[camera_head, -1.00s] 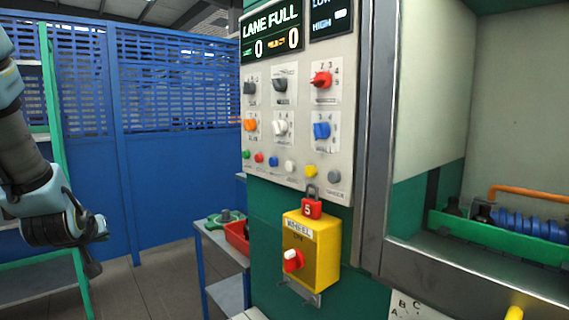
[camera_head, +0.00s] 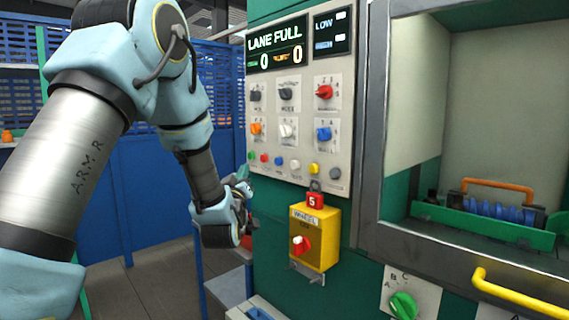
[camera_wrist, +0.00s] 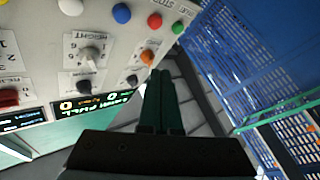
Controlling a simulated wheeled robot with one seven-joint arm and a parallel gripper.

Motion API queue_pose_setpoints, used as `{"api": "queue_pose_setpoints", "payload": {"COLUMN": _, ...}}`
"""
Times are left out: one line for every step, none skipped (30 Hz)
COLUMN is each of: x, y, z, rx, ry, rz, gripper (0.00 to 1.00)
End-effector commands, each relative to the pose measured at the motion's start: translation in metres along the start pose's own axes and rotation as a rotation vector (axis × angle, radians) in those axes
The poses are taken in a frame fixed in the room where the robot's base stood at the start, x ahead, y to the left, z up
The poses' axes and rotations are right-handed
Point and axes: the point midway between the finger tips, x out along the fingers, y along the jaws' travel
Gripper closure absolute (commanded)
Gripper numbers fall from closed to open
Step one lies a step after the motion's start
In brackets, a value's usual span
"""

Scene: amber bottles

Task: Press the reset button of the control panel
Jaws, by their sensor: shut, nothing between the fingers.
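The control panel (camera_head: 305,130) is a pale plate on a green cabinet, with knobs in two rows and a row of small round buttons below. The buttons are green (camera_head: 251,155), red (camera_head: 265,157), blue (camera_head: 279,160), white (camera_head: 295,164), yellow (camera_head: 314,168) and grey (camera_head: 335,173). Their labels are too small to read, so I cannot tell which is reset. My gripper (camera_wrist: 160,74) is shut and empty. In the wrist view its tips overlap the panel's edge near the orange knob (camera_wrist: 147,57); I see no contact. In the head view my wrist is beside the panel's lower left, fingers largely hidden.
A yellow box (camera_head: 316,237) with a red switch and a red tag sticks out below the panel. A steel-framed opening with a yellow handle (camera_head: 508,290) is at the right. Blue mesh fencing (camera_wrist: 245,60) stands beyond the panel's edge.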

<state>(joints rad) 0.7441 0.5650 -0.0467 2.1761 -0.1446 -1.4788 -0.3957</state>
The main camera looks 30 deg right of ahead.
Motion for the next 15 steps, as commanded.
{"api": "queue_pose_setpoints", "payload": {"x": 0.0001, "y": 0.0004, "z": -0.0001, "rx": -0.001, "ry": 0.002, "rz": 0.001, "gripper": 1.00}}
{"api": "queue_pose_setpoints", "payload": {"x": 0.0001, "y": 0.0004, "z": -0.0001, "rx": -0.001, "ry": 0.002, "rz": 0.001, "gripper": 1.00}}
{"api": "queue_pose_setpoints", "payload": {"x": 0.0000, "y": 0.0004, "z": -0.0001, "rx": -0.001, "ry": 0.001, "rz": 0.001, "gripper": 1.00}}
{"api": "queue_pose_setpoints", "payload": {"x": 0.0000, "y": 0.0003, "z": -0.0001, "rx": 0.000, "ry": 0.001, "rz": 0.001, "gripper": 1.00}}
{"api": "queue_pose_setpoints", "payload": {"x": 0.0000, "y": 0.0003, "z": -0.0001, "rx": 0.000, "ry": 0.001, "rz": 0.001, "gripper": 1.00}}
{"api": "queue_pose_setpoints", "payload": {"x": 0.0000, "y": 0.0002, "z": -0.0001, "rx": 0.000, "ry": 0.001, "rz": 0.000, "gripper": 1.00}}
{"api": "queue_pose_setpoints", "payload": {"x": 0.0000, "y": 0.0002, "z": -0.0001, "rx": 0.000, "ry": 0.000, "rz": 0.000, "gripper": 1.00}}
{"api": "queue_pose_setpoints", "payload": {"x": 0.0001, "y": 0.0002, "z": -0.0001, "rx": 0.000, "ry": 0.000, "rz": 0.000, "gripper": 1.00}}
{"api": "queue_pose_setpoints", "payload": {"x": 0.0004, "y": 0.0005, "z": 0.0001, "rx": 0.000, "ry": 0.000, "rz": 0.000, "gripper": 1.00}}
{"api": "queue_pose_setpoints", "payload": {"x": 0.0009, "y": 0.0009, "z": 0.0003, "rx": 0.000, "ry": 0.000, "rz": 0.000, "gripper": 1.00}}
{"api": "queue_pose_setpoints", "payload": {"x": 0.0017, "y": 0.0015, "z": 0.0007, "rx": 0.000, "ry": 0.000, "rz": 0.000, "gripper": 1.00}}
{"api": "queue_pose_setpoints", "payload": {"x": 0.0032, "y": 0.0027, "z": 0.0014, "rx": -0.001, "ry": 0.000, "rz": 0.000, "gripper": 1.00}}
{"api": "queue_pose_setpoints", "payload": {"x": 0.0046, "y": 0.0039, "z": 0.0022, "rx": -0.001, "ry": -0.001, "rz": 0.000, "gripper": 1.00}}
{"api": "queue_pose_setpoints", "payload": {"x": 0.0064, "y": 0.0053, "z": 0.0033, "rx": -0.001, "ry": -0.001, "rz": 0.000, "gripper": 1.00}}
{"api": "queue_pose_setpoints", "payload": {"x": 0.0092, "y": 0.0076, "z": 0.0051, "rx": -0.001, "ry": -0.001, "rz": 0.001, "gripper": 1.00}}
